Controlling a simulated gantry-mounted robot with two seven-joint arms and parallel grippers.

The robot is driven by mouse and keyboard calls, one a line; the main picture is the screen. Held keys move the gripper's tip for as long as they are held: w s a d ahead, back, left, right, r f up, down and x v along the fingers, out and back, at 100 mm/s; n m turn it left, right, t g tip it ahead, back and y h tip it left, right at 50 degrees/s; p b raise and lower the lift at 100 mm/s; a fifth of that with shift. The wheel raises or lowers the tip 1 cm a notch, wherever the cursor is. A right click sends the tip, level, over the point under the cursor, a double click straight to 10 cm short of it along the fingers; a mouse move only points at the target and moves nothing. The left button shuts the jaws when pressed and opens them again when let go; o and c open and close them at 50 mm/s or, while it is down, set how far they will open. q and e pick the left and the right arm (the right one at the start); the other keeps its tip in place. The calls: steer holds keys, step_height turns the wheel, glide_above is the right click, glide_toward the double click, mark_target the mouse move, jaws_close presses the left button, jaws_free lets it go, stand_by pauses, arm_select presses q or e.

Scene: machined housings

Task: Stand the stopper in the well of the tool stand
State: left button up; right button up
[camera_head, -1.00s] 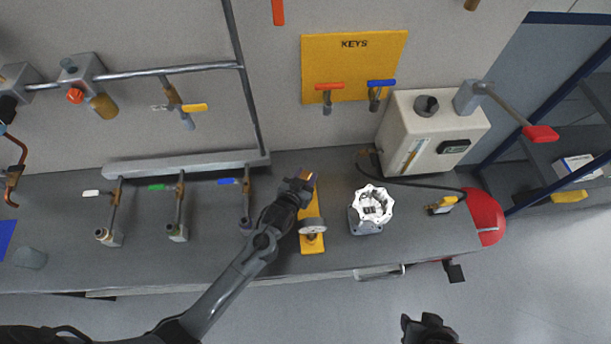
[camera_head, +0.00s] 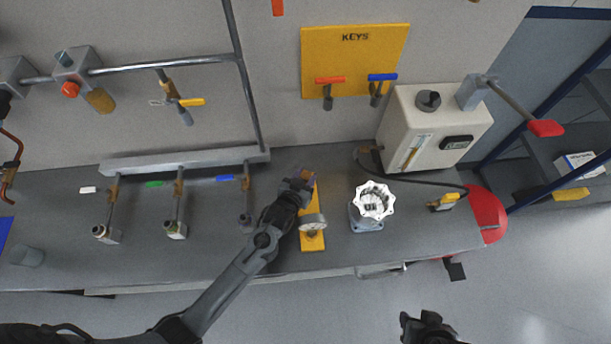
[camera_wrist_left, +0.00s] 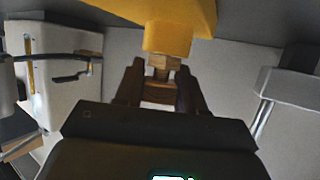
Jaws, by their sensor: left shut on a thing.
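My left gripper (camera_head: 301,180) is at the back end of a narrow yellow stand (camera_head: 312,241) on the bench, which I take to be the tool stand. In the left wrist view, the fingers (camera_wrist_left: 160,92) are shut on a small brown-and-tan piece (camera_wrist_left: 164,66), likely the stopper. It sits right against a yellow block (camera_wrist_left: 168,39); I cannot tell whether it is in a well or only touching. The well's opening is hidden. My right gripper (camera_head: 428,327) is at the bottom edge of the head view, away from the bench; its jaws are unclear.
A white handwheel (camera_head: 373,201) on a grey body is to the right. A beige box (camera_head: 432,130) with a cable stands behind. Valve pipes (camera_head: 179,205) stand left.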

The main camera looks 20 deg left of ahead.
arm_select(q)
steer(key=o, duration=1.2)
